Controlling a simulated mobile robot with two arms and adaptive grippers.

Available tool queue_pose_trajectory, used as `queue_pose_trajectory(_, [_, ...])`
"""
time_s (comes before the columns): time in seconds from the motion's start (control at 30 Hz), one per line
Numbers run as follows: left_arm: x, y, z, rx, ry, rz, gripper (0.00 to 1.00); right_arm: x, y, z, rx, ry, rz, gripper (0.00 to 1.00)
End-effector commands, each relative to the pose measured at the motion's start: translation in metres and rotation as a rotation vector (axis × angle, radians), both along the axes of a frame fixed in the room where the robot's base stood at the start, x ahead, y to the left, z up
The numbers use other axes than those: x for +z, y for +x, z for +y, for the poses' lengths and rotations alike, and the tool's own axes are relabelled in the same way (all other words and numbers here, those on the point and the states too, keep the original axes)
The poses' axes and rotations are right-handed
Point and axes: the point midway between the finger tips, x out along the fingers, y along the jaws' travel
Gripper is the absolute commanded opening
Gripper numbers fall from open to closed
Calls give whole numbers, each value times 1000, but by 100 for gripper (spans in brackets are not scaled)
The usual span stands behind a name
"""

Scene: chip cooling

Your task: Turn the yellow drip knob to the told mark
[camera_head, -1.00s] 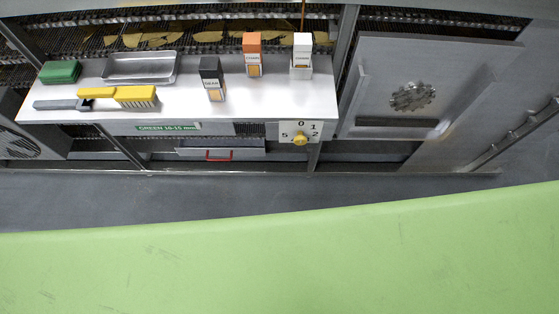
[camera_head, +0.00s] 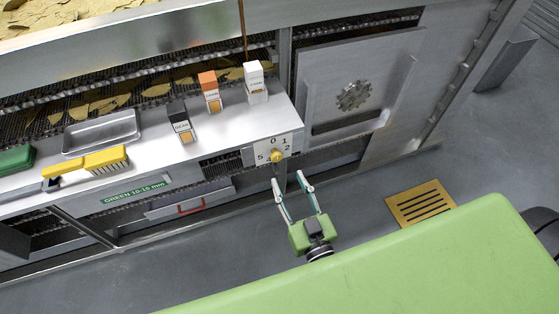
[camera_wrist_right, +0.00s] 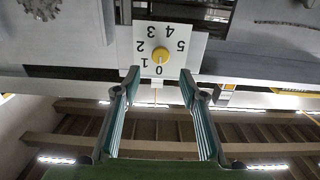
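The yellow drip knob (camera_head: 276,156) sits on a white dial plate (camera_head: 259,157) at the front edge of the shelf. In the right wrist view the knob (camera_wrist_right: 160,55) is in the middle of the plate (camera_wrist_right: 196,66), with the numerals upside down and 0 nearest my fingers. The knob's pointer is too small to read surely. My right gripper (camera_head: 288,180) is open and empty, just in front of and below the knob, not touching it. Its two fingers (camera_wrist_right: 158,80) stand apart on either side of the knob's line. My left gripper is not in view.
The shelf (camera_head: 225,146) holds a metal tray (camera_head: 101,133), a yellow brush (camera_head: 88,164), a green block (camera_head: 15,158) and black (camera_head: 181,122), orange (camera_head: 210,92) and white (camera_head: 255,82) boxes. A red-handled drawer (camera_head: 190,207) lies below. A yellow floor grate (camera_head: 420,203) is at right.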

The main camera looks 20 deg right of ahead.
Motion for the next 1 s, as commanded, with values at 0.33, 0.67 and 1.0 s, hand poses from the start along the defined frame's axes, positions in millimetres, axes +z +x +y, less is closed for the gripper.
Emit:
queue_pose_trajectory(0.33, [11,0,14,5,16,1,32,1,59,2,0,1,1,39])
queue_pose_trajectory(0.67, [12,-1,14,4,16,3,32,-1,74,2,0,0,2,39])
queue_pose_trajectory(1.0, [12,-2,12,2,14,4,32,-1,73,3,0,1,2,2])
